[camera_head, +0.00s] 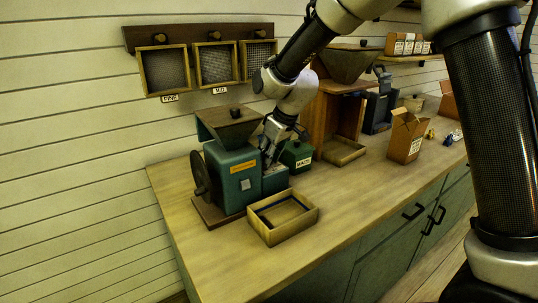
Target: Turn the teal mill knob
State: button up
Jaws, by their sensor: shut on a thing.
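The teal mill (234,177) stands on the left part of the counter, with a dark hopper (233,122) on top and a black handwheel (202,175) at its left side. My gripper (270,163) reaches down against the mill's right side, at its upper right edge. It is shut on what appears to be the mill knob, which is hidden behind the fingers. How far the knob is turned cannot be seen.
A shallow wooden tray (283,216) stands in front of the mill. A dark green box with a white label (297,155) stands close right of my gripper. Sieves (163,70) hang on the wall behind. A wooden mill (338,115) and an open carton (405,137) stand farther right.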

jog(key=shift+m, duration=0.3)
jog(key=o, duration=1)
jog(key=v, duration=1.2)
jog(key=shift+a, duration=0.1)
jog(key=shift+s, duration=0.1)
